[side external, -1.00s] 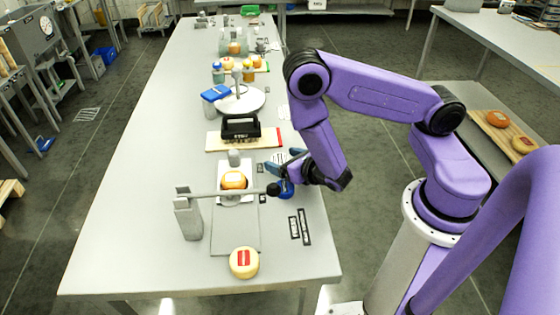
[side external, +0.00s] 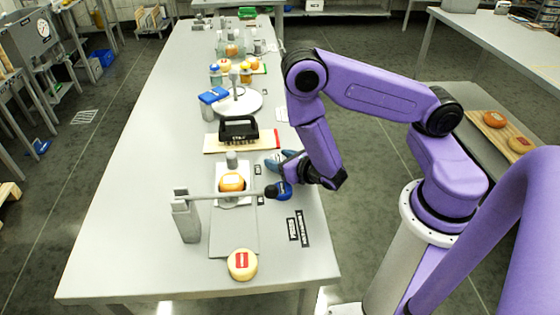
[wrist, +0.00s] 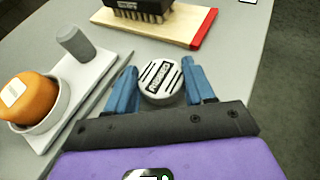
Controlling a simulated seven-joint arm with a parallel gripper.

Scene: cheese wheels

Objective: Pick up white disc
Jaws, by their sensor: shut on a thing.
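The white disc (wrist: 161,82) has black stripes and a dark label on its top face. In the wrist view it sits between the two blue fingers of my gripper (wrist: 159,70), which are shut on its sides. In the side view my gripper (side external: 275,166) is low at the right part of the table, beside the white tray. The disc is hidden there behind the fingers and wrist. I cannot tell whether the disc still touches the table.
An orange cheese (side external: 232,182) sits in a press on a white tray to the left, with a long lever arm (side external: 236,194) near my gripper. A black brush (side external: 238,129) lies on a board behind. A yellow cheese (side external: 242,264) is at the front.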

